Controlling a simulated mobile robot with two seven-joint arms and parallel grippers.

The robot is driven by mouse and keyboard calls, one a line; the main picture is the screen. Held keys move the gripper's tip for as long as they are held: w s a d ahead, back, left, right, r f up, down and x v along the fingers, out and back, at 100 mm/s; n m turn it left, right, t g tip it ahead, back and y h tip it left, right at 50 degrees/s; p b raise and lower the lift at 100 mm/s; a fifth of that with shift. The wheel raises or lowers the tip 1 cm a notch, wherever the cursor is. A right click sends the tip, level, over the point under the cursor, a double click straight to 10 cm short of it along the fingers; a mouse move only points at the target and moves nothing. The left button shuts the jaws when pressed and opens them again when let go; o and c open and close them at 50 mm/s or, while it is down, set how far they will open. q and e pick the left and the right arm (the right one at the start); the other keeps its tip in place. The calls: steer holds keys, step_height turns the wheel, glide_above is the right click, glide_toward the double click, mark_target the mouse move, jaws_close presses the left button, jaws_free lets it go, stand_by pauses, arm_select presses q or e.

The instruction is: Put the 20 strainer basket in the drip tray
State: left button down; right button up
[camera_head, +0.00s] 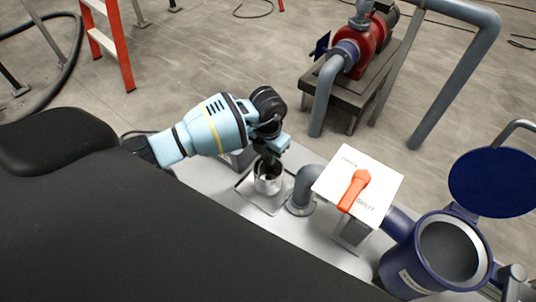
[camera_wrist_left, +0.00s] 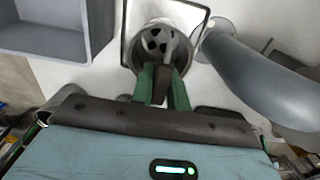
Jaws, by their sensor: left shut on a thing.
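My left gripper (camera_head: 268,160) points down and is shut on the handle of the metal strainer basket (camera_head: 267,185). In the left wrist view, the green fingers (camera_wrist_left: 161,88) close on the handle, and the round basket (camera_wrist_left: 153,62) shows dark holes in its bottom. The basket looks upright. It is over or in the shallow square drip tray (camera_head: 273,211), whose thin dark rim also shows in the left wrist view (camera_wrist_left: 124,28). I cannot tell whether the basket touches the tray's floor. No number is readable on the basket. My right gripper is not in view.
A grey pipe elbow (camera_head: 303,192) stands close right of the tray. Beyond it are a white plate with an orange lever (camera_head: 355,190) and an open blue strainer housing (camera_head: 410,270) with its lid (camera_head: 493,182) raised. A grey open box (camera_wrist_left: 100,25) lies left of the tray.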

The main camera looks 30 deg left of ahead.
arm_select(q)
steer(key=shift+f, duration=0.1)
steer(key=shift+f, duration=0.15)
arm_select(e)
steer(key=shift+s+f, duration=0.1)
arm_select(q)
steer(key=c, duration=1.4)
jaws_free()
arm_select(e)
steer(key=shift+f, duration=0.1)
arm_select(q)
steer(key=shift+o, duration=0.2)
